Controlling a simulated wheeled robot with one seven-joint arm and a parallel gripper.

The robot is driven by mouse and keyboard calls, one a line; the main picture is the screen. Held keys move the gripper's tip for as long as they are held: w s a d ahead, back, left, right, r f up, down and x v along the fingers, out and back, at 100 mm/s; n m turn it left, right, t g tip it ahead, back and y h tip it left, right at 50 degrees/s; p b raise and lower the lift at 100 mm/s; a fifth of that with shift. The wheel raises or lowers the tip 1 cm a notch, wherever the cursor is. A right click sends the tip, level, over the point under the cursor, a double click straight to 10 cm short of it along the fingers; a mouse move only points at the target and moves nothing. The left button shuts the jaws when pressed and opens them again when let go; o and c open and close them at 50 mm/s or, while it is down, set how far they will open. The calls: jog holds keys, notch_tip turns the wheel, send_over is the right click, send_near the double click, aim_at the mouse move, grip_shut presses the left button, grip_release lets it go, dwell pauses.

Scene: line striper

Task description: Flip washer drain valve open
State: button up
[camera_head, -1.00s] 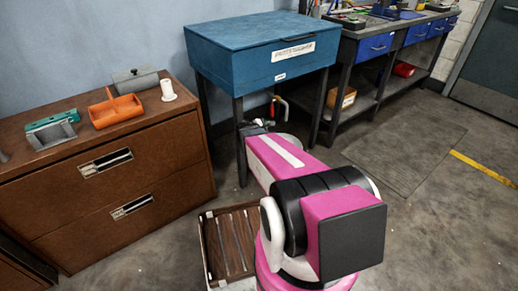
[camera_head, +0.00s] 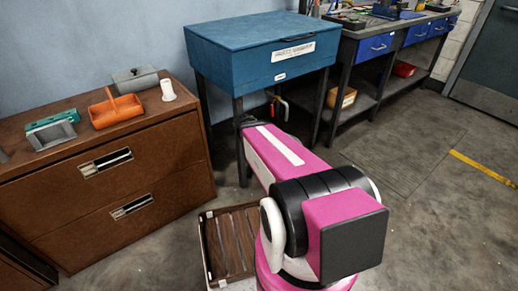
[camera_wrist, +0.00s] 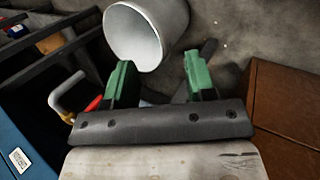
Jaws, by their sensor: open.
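The blue parts washer (camera_head: 265,60) stands on dark legs against the wall, its lid shut. Under it a bent grey drain pipe (camera_head: 284,110) and a red valve handle (camera_head: 275,104) show small in the head view. In the wrist view the bent pipe (camera_wrist: 66,92) is at left, and the red handle (camera_wrist: 94,104) is partly hidden beside my left green finger. My gripper (camera_wrist: 159,62) is open, with nothing between its fingers. The handle lies outside the fingers, to their left; I cannot tell whether they touch. My gripper is hidden behind my arm in the head view.
A white bucket (camera_wrist: 150,30) is just beyond the fingertips in the wrist view. A brown cabinet (camera_head: 110,185) stands left of the washer, and a workbench (camera_head: 370,75) to its right. A slatted crate (camera_head: 228,245) is on the floor. Floor at right is clear.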

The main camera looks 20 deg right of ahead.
jog(key=shift+s+a+r+m+y, duration=0.15)
jog(key=shift+s+a+m+y, duration=0.5)
jog(key=shift+a, duration=0.25)
jog(key=shift+o, duration=0.2)
jog(key=n+t+h, duration=0.9)
jog(key=n+t, duration=0.2)
jog(key=n, duration=1.2)
send_near(271, 112)
jog(key=shift+m, duration=0.25)
jog(key=x, duration=1.1)
jog(key=shift+s, duration=0.1)
grip_shut()
